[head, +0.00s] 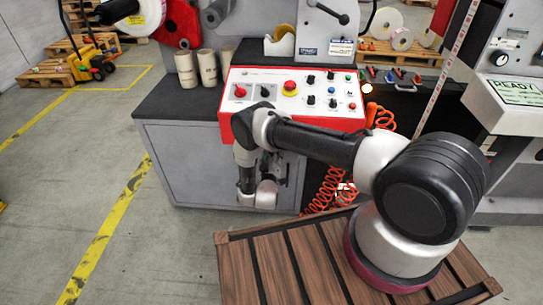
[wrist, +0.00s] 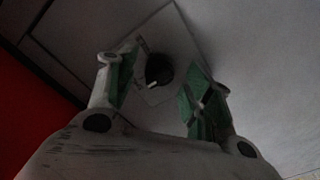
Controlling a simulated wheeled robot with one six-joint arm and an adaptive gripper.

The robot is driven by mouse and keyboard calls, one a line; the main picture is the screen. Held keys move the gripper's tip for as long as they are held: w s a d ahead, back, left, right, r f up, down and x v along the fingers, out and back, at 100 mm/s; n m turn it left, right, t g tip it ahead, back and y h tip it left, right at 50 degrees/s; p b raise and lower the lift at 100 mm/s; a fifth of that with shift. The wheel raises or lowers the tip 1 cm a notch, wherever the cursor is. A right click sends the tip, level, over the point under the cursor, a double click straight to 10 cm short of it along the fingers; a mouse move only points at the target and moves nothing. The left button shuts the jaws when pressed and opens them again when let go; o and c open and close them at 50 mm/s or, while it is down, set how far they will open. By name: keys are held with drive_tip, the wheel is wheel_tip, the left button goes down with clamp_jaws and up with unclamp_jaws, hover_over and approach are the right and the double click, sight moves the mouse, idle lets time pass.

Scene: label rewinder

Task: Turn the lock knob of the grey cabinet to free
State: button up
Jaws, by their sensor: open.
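The grey cabinet (head: 170,150) stands under the dark worktop. In the wrist view its lock knob (wrist: 158,70) is a round black knob with a pale mark, on a light square plate (wrist: 160,38) on the cabinet face (wrist: 230,40). My gripper (wrist: 163,82) is open, with one green-padded finger on each side of the knob. I cannot tell whether either pad touches it. In the head view my arm hides the knob, and the fingers cannot be made out.
A red-edged control panel (head: 295,95) sits on the worktop above the cabinet. Orange coiled hoses (head: 330,185) hang to the right of the cabinet. Several cardboard cores (head: 207,68) stand on the worktop at left. The floor to the left (head: 60,200) is clear.

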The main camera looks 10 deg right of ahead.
drive_tip(key=shift+w+d, duration=0.1)
drive_tip(key=shift+w, duration=0.2)
drive_tip(key=shift+c, duration=0.2)
drive_tip(key=c, duration=1)
